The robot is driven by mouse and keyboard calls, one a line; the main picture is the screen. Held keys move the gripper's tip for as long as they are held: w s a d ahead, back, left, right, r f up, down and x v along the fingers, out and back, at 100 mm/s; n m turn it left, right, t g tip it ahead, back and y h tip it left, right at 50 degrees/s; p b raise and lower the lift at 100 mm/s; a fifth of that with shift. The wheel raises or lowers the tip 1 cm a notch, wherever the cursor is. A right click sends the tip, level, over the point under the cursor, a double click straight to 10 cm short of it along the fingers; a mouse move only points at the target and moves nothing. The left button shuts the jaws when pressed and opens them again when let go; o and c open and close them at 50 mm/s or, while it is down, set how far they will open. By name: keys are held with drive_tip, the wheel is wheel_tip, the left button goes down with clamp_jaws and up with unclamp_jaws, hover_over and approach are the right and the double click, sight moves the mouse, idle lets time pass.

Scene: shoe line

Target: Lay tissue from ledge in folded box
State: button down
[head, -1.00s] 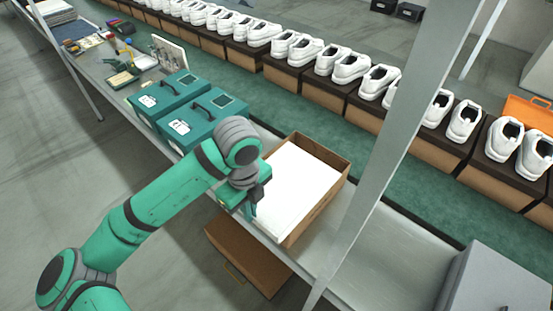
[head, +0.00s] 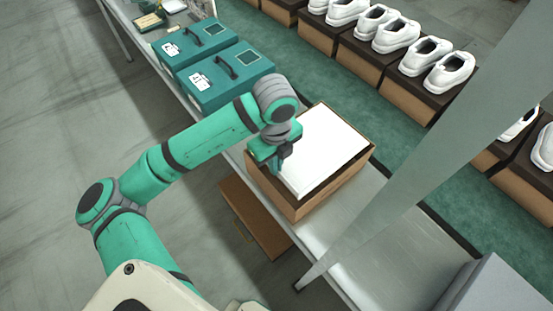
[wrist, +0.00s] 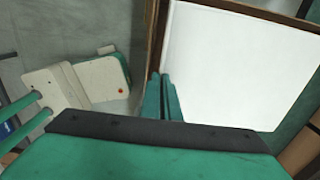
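The tissue (head: 325,145) is a flat white sheet across the mouth of the open brown box (head: 318,205) on the grey table. It also shows in the wrist view (wrist: 235,65), just inside the box rim (wrist: 157,30). My gripper (head: 273,168) is at the box's left side, pointing down. In the wrist view its two green fingers (wrist: 161,80) are nearly together at the tissue's left edge, which runs in between the tips. How far the sheet is above the box floor cannot be seen.
Two teal cases (head: 225,75) stand on the table left of the box. A slanting grey post (head: 420,165) rises to the right. White shoes on boxes (head: 395,35) line the green belt behind. A brown panel (head: 258,215) is below the table edge. Bare table (head: 375,235) lies right of the box.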

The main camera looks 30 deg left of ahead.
drive_tip(key=shift+f, duration=7.35)
drive_tip(key=c, duration=1.9)
unclamp_jaws()
drive_tip(key=shift+c, duration=0.2)
drive_tip(key=shift+r, duration=0.1)
wheel_tip(320, 180, up, 11)
drive_tip(key=shift+f, duration=0.2)
